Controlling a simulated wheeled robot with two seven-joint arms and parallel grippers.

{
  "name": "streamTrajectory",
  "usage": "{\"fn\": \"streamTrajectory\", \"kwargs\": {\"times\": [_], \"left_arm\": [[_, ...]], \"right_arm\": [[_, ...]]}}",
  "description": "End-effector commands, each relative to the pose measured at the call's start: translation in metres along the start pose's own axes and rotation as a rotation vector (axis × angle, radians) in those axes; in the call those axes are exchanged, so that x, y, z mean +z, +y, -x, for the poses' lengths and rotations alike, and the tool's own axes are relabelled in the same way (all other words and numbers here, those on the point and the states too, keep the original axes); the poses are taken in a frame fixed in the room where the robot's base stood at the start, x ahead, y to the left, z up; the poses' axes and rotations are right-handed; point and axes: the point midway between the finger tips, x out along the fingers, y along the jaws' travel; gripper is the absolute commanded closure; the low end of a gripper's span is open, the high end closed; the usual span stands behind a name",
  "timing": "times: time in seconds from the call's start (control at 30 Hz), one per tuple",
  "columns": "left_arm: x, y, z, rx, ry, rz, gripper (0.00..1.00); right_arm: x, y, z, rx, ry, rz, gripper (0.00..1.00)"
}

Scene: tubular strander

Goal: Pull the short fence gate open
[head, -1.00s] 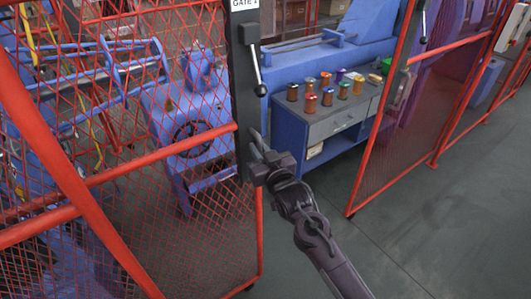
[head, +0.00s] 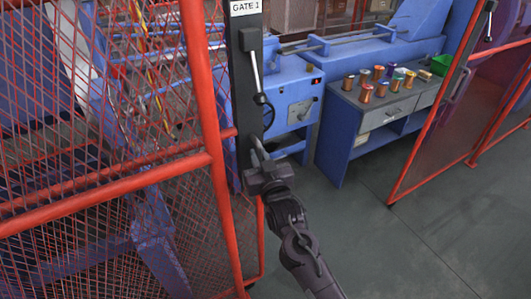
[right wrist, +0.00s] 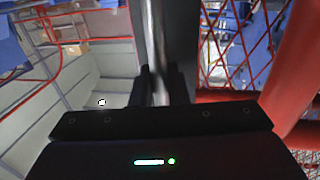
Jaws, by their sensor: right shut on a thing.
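The red mesh gate (head: 222,112) carries a dark vertical edge post (head: 243,100) with a white gate label on top. A lever with a black knob (head: 257,75) is on the post. My right gripper (head: 262,163) is at the grey pull handle (head: 257,146) lower on that post, its arm coming from below. In the right wrist view, the fingers (right wrist: 158,88) are shut around the upright grey handle bar (right wrist: 154,40). The gripper body hides the bar's lower part. The gate appears narrow, nearly edge-on, with an opening to its right. My left gripper is not in view.
Another red mesh panel (head: 432,140) stands to the right across the opening. Beyond the opening is a blue workbench (head: 335,145) with several coloured spools and blue machinery. Red fence mesh (head: 90,205) fills the left. The grey floor (head: 350,245) at front right is clear.

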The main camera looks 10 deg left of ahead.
Motion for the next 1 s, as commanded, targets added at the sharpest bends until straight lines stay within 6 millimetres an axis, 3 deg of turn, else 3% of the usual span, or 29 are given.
{"fn": "streamTrajectory", "kwargs": {"times": [0.3, 0.57, 0.6, 0.7, 1.0], "left_arm": [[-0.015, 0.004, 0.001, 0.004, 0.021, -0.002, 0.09], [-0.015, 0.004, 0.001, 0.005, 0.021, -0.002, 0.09], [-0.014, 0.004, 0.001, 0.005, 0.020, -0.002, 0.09], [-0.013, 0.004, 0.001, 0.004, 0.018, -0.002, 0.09], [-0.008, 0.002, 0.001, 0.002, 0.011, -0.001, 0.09]], "right_arm": [[-0.003, -0.009, 0.002, -0.001, 0.007, -0.002, 1.00], [-0.003, -0.010, 0.002, -0.003, 0.007, -0.001, 1.00], [-0.003, -0.010, 0.002, -0.003, 0.007, -0.001, 0.82], [-0.003, -0.010, 0.002, -0.002, 0.007, -0.001, 0.69], [-0.001, -0.009, 0.003, 0.000, 0.004, -0.001, 0.68]]}}
